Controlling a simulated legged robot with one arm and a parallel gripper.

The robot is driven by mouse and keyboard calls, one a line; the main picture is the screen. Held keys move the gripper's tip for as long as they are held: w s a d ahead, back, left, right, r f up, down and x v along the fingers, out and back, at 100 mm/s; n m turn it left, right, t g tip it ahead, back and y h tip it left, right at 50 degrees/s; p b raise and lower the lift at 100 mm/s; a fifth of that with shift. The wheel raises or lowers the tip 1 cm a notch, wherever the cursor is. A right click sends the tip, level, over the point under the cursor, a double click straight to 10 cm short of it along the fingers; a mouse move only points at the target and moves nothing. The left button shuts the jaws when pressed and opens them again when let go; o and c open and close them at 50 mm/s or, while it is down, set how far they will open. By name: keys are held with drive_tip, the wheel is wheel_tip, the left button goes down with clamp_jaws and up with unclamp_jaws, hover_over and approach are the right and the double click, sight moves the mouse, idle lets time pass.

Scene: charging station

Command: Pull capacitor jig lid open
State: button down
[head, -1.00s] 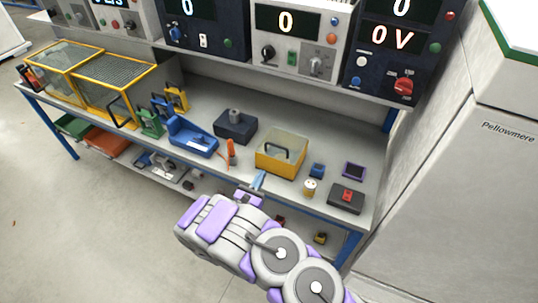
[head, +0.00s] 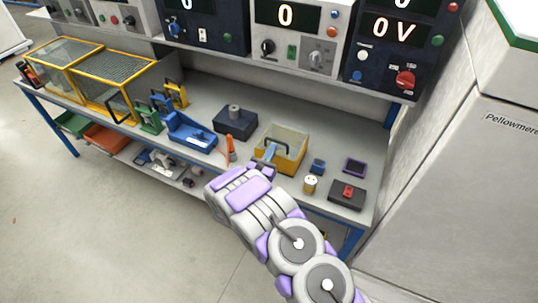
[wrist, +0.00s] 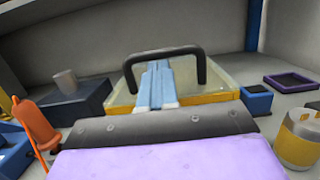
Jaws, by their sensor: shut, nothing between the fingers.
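The capacitor jig (head: 287,163) is a yellow box with a clear lid (head: 290,137), standing on the workbench. The lid looks closed. A black arched handle (wrist: 200,55) rises from it in the wrist view, where the jig's yellow front edge (wrist: 215,97) also shows. My gripper (head: 268,153) is at the front of the jig, its light blue fingers (wrist: 157,85) together and empty. In the wrist view the fingers point into the handle's arch and cover part of it. I cannot tell whether they touch the handle.
An orange tool (wrist: 36,125) stands to the left, with a dark block (head: 236,122) behind it. A small blue box (head: 317,167), a yellow-and-white capacitor (head: 310,184) and a black box with a red switch (head: 347,194) stand to the right. Power supplies (head: 299,35) overhang the bench.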

drive_tip(key=shift+r, duration=0.15)
drive_tip(key=shift+d+r+g+p, duration=0.1)
drive_tip(key=shift+r+g+p, duration=0.2)
drive_tip(key=shift+r, duration=0.1)
